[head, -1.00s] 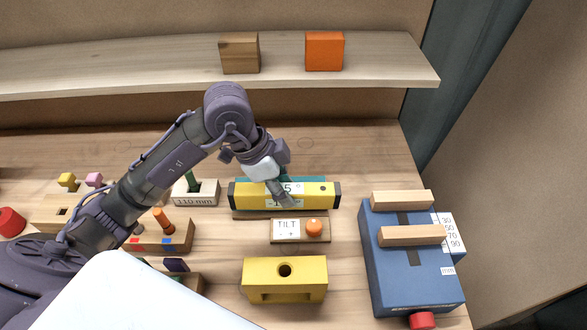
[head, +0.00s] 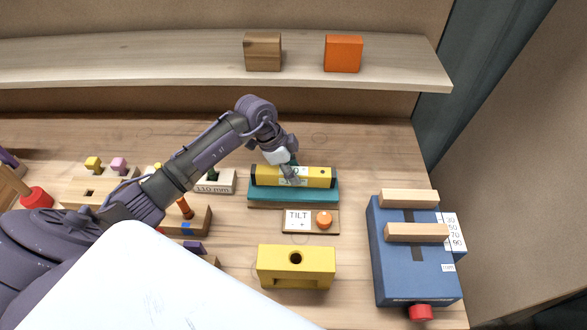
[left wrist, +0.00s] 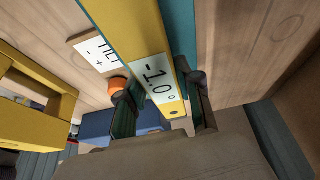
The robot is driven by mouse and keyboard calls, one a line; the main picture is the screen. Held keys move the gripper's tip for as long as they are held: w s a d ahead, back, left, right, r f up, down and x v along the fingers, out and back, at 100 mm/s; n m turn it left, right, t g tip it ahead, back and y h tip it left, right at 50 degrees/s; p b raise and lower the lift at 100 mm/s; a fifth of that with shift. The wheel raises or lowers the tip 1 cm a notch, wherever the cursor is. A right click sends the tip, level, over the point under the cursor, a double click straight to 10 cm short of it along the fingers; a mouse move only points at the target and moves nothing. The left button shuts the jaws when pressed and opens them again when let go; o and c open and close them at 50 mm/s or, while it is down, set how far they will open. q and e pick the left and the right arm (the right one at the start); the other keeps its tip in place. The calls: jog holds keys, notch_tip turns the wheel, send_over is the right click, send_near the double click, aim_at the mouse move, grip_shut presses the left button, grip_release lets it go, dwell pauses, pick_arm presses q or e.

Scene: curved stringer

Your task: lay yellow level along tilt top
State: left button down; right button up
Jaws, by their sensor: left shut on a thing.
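I cannot tell whether the level touches the top. My right gripper is not in view.
In front are a TILT plate (head: 298,219) with an orange knob (head: 324,220) and a yellow block (head: 296,268) with a hole. A blue box (head: 415,275) bearing wooden bars is at right. A shelf (head: 180,65) with two cubes is behind. Peg blocks are left.

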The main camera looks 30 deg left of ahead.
pick_arm(q)
jog(key=shift+f, duration=0.3)
jog(key=c, duration=0.8)
grip_release()
jog(key=shift+o, duration=0.2)
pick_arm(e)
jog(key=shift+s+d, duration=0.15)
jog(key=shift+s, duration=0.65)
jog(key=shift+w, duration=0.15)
pick_arm(q)
jog(key=shift+a+r, duration=0.15)
jog(key=shift+r, duration=0.15)
jog(key=b+v, duration=0.2)
jog(key=v, duration=0.9)
jog(key=shift+r, duration=0.15)
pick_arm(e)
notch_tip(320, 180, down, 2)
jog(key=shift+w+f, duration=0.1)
